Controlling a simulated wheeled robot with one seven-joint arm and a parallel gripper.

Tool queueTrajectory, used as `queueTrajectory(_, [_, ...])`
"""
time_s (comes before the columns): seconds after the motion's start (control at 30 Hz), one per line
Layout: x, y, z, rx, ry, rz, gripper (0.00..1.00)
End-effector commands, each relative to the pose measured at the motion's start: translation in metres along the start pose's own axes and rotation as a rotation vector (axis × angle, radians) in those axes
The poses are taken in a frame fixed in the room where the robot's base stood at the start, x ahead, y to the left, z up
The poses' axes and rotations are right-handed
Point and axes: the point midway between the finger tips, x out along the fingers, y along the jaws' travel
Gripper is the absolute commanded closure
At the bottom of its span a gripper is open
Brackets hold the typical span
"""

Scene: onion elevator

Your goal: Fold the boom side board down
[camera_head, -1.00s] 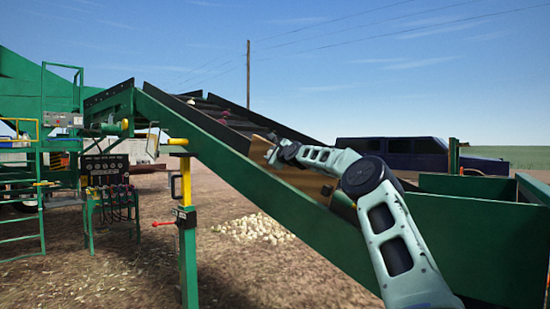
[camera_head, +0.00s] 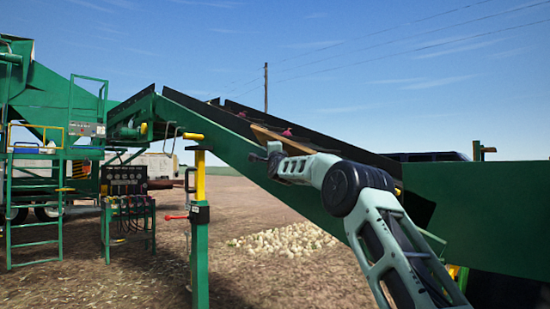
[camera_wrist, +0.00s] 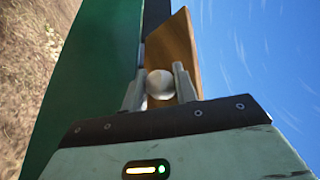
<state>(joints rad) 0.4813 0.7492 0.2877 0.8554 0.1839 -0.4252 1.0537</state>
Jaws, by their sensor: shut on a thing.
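The boom side board is a brown wooden board (camera_head: 283,140) on the upper edge of the green boom (camera_head: 225,130). In the head view it shows as a narrow, slanting strip, partly hidden by my arm. In the wrist view the board (camera_wrist: 174,52) stands tilted beside the boom's dark edge. My gripper (camera_head: 268,156) is at the boom's near side, by the board. In the wrist view my gripper (camera_wrist: 159,88) is shut on a pale round knob (camera_wrist: 160,83) in front of the board. How the knob joins the board is hidden.
A yellow-topped green post (camera_head: 200,190) stands left of my arm. A pile of onions (camera_head: 285,239) lies on the ground beneath the boom. A green frame with a control panel (camera_head: 88,130) is at left. A green hopper wall (camera_head: 480,205) is at right.

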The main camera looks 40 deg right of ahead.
Motion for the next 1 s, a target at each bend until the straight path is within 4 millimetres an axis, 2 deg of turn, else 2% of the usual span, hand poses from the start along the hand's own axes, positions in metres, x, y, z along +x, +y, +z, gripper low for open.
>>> queueTrajectory(0.03, [-0.004, 0.013, 0.004, -0.038, 0.005, -0.021, 1.00])
queueTrajectory(0.43, [-0.006, 0.046, 0.019, -0.366, 0.045, -0.203, 1.00])
queueTrajectory(0.7, [-0.005, 0.062, 0.031, -0.543, 0.061, -0.308, 1.00])
queueTrajectory(1.0, [-0.005, 0.073, 0.044, -0.657, 0.068, -0.381, 1.00])
